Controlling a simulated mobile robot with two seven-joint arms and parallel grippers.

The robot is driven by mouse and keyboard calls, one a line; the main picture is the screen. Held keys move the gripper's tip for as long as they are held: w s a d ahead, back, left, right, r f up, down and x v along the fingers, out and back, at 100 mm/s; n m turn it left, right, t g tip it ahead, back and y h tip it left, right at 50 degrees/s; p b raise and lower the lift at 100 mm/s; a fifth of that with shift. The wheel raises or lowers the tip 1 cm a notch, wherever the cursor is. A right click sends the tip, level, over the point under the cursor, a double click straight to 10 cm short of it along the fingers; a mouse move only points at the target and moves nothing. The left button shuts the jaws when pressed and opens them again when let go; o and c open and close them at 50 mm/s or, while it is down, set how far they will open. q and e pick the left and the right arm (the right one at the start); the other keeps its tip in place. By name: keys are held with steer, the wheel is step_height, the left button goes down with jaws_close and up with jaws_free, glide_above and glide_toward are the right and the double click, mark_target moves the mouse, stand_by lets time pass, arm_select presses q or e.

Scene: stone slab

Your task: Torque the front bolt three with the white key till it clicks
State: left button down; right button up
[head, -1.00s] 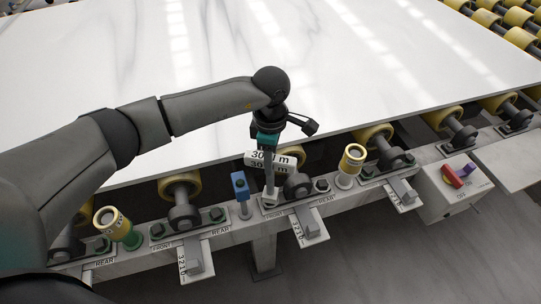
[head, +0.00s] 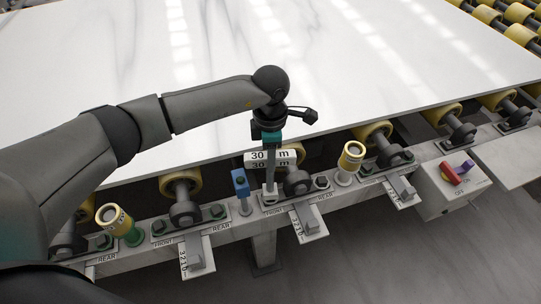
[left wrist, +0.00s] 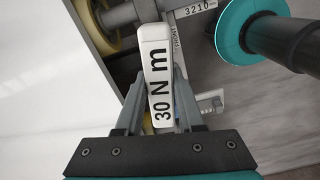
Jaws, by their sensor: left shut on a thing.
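The white key, marked 30 N m, has its handle (head: 285,158) below my left gripper (head: 271,144) in the head view. Its shaft runs down to the front bolt (head: 269,198) at the station in mid-picture, beside the FRONT label. The lower end appears to be on the bolt; exact seating is too small to tell. In the left wrist view the key (left wrist: 159,75) lies between the fingers of my left gripper (left wrist: 160,98), which is shut on it. The right gripper is not in view.
A blue tool (head: 240,184) stands close left of the key. The stone slab (head: 230,60) lies behind on rollers. A switch box (head: 454,189) is at right.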

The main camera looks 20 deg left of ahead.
arm_select(q)
steer(key=shift+f+b, duration=0.8)
stand_by(0.8)
